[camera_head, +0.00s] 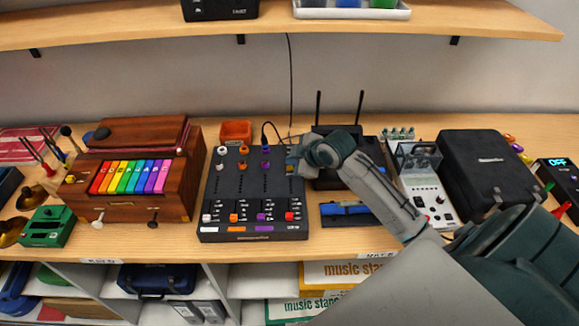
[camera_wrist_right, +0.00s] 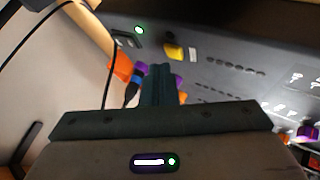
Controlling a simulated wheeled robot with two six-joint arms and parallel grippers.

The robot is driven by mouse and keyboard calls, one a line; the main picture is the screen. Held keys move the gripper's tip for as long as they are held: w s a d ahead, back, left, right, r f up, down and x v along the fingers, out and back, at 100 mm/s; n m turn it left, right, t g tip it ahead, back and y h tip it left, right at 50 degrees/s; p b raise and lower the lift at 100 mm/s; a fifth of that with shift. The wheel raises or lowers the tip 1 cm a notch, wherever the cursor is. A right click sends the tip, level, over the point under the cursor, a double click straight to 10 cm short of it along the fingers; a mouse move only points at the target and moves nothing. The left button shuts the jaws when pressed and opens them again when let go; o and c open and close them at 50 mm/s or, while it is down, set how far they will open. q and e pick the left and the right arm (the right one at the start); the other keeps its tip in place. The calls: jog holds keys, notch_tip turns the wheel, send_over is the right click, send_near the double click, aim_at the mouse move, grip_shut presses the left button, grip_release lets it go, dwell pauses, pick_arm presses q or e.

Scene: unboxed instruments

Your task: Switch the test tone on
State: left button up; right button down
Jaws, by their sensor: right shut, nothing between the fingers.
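The black mixer (camera_head: 253,205) stands on the bench, with coloured knobs along its back and front edges. My right gripper (camera_head: 294,153) is shut and empty above its back right corner. In the right wrist view the shut fingers (camera_wrist_right: 158,72) point at the panel, near orange and purple plugs or knobs. A yellow rocker or button (camera_wrist_right: 173,52) beside a white label lies beyond the fingertips, and a small green light (camera_wrist_right: 139,30) glows near it. Which control is the test tone cannot be read. My left gripper is out of view.
A rainbow-keyed wooden instrument (camera_head: 135,175) stands left of the mixer. A dark box with two antennas (camera_head: 345,170) and a blue item (camera_head: 345,212) are close on the right, partly behind my arm. A black cable (camera_wrist_right: 40,35) hangs near the fingers. A shelf (camera_head: 280,25) is above.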

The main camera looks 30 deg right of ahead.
jog(key=shift+f, duration=0.15)
jog(key=shift+f, duration=0.35)
jog(key=shift+f, duration=0.15)
dwell(0.6)
jog(key=shift+r+p, duration=0.65)
notch_tip(320, 180, up, 6)
jog(key=p, duration=0.6)
dwell(0.5)
